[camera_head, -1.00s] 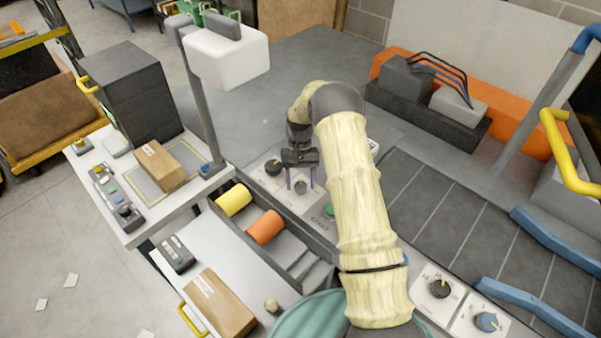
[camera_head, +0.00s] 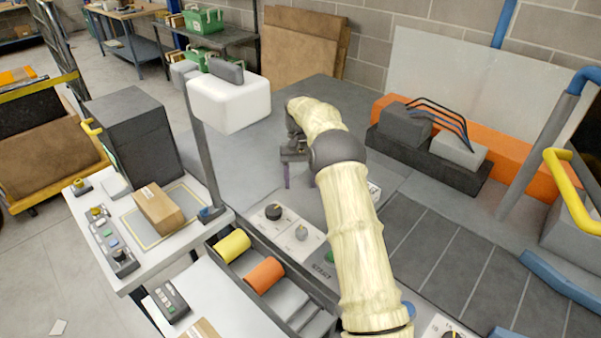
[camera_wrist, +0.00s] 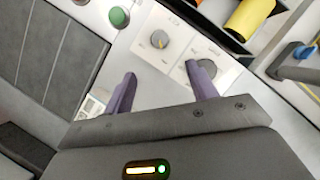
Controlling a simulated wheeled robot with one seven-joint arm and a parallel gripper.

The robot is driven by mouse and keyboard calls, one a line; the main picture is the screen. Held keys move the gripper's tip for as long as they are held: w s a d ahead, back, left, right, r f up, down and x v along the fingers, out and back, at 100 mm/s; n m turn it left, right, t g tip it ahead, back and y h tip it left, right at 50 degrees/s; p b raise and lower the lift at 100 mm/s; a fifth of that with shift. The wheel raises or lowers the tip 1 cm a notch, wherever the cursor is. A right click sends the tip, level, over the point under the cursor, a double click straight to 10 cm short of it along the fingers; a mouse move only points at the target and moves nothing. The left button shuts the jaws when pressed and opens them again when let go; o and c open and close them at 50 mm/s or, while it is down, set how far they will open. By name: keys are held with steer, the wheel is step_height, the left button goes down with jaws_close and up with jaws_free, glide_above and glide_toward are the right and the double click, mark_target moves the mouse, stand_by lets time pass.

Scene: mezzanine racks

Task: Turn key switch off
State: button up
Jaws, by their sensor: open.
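A light panel (camera_head: 291,246) on the bench carries a black dial (camera_head: 273,212), a small grey switch knob (camera_head: 301,233) and a green button (camera_head: 331,256). In the wrist view the grey knob (camera_wrist: 159,40) has a yellow mark, and the green button (camera_wrist: 119,17) is beside it. The black dial (camera_wrist: 207,70) is partly hidden by one finger.
A yellow roller (camera_head: 232,246) and an orange roller (camera_head: 265,275) lie in a trough in front of the panel. A post with a white head (camera_head: 228,100) stands left of my arm. A cardboard box (camera_head: 158,208) sits on the left table. The grey tabletop (camera_head: 245,150) behind is clear.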

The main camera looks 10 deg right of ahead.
steer(key=shift+v, duration=1.15)
steer(key=s+a+n+t, duration=0.1)
steer(key=s+t, duration=0.6)
steer(key=s, duration=2.3)
steer(key=shift+s+r+n+h, duration=0.3)
steer(key=shift+r+n+h, duration=0.1)
steer(key=shift+r+n, duration=0.1)
steer(key=shift+a, duration=0.15)
